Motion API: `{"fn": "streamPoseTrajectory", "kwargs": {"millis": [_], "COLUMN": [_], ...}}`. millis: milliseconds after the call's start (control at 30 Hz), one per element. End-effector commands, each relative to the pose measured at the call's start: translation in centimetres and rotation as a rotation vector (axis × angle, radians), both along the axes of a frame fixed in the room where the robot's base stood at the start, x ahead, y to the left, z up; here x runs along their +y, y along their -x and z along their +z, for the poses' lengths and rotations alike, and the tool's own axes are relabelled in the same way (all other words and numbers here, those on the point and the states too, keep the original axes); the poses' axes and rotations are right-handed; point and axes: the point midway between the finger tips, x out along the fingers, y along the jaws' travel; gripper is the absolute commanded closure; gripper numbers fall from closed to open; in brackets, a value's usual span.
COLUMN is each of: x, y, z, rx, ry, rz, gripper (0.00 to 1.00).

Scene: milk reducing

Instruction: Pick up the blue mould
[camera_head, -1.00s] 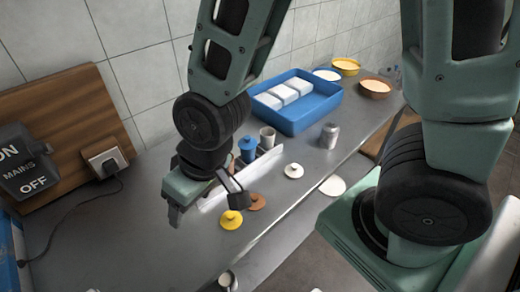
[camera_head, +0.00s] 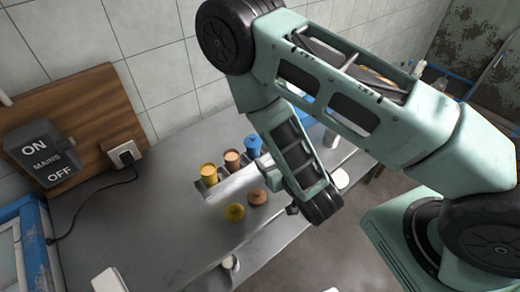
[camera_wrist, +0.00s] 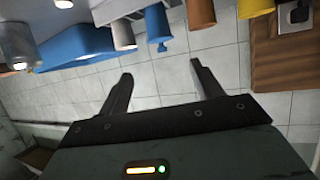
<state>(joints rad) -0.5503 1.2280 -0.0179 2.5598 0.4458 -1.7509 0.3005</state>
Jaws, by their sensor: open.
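The blue mould (camera_head: 253,146) stands upright on the grey counter (camera_head: 120,220), at the back right end of a short row. A terracotta mould (camera_head: 232,160) and a yellow mould (camera_head: 209,173) stand beside it. In the wrist view, which is turned over, the blue mould (camera_wrist: 157,25) hangs from the top, next to the terracotta mould (camera_wrist: 200,15) and the yellow mould (camera_wrist: 255,8). My gripper (camera_wrist: 161,68) is open and empty, its fingers apart from the blue mould. In the head view my gripper is mostly hidden by my arm.
A blue tray (camera_wrist: 75,45) and a pale cup (camera_wrist: 122,33) are near the blue mould. A mains switch box (camera_head: 40,152) and socket stand left. The left counter is largely clear.

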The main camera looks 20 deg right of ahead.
Motion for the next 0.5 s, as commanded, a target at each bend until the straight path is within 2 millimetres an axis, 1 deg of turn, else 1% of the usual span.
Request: {"fn": "streamPoseTrajectory", "kwargs": {"millis": [133, 267, 300, 333, 500], "x": [0.1, 0.2, 0.2, 0.2, 0.3], "y": [-1.2, -2.3, -2.8, -3.3, -6.0], "z": [-0.9, -1.3, -0.9, -1.0, -2.0], "rx": [-0.007, -0.008, -0.005, -0.005, -0.004], "ry": [-0.003, -0.004, -0.002, -0.002, -0.002], "rz": [-0.001, 0.0, -0.001, -0.002, -0.002], "gripper": [0.34, 0.34, 0.34, 0.34, 0.34]}}
